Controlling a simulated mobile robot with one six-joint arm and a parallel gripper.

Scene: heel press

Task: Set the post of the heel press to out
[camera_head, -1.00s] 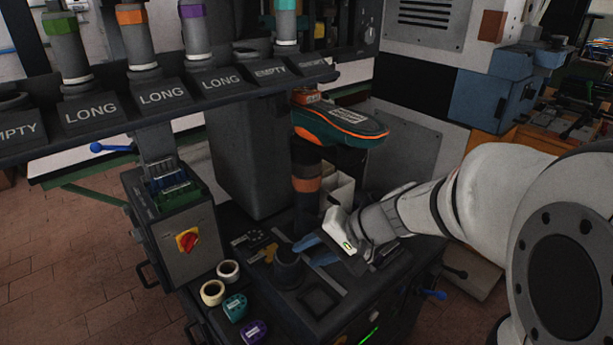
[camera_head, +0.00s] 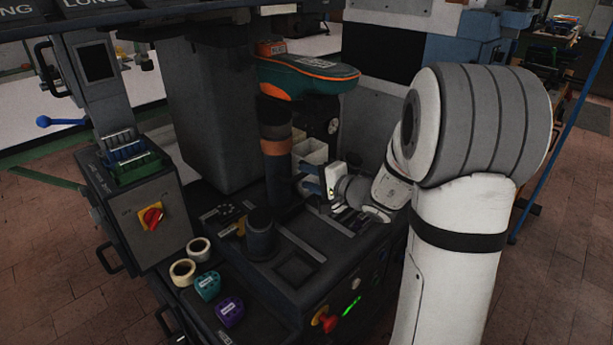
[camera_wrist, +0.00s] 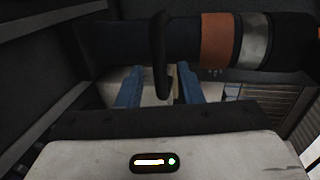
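The post (camera_head: 277,150) of the heel press is a dark upright column with a brown-orange band, standing on the press bed below a green and orange shoe-shaped part (camera_head: 312,76). In the wrist view the post (camera_wrist: 150,42) lies across the top of the picture, with its brown band and a silver band to the right. My gripper (camera_head: 309,179) is just right of the post's lower part, its blue fingers pointing towards it. In the wrist view my gripper (camera_wrist: 158,92) has its fingers apart. A dark narrow bar (camera_wrist: 161,55) shows between them; I cannot tell whether anything touches it.
A short dark cylinder (camera_head: 261,234) stands on the bed in front of the post. A control box (camera_head: 138,205) with a red knob is at left. Tape rolls (camera_head: 184,271) and teal and purple items lie front left. Pale bins (camera_head: 311,150) stand behind my gripper.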

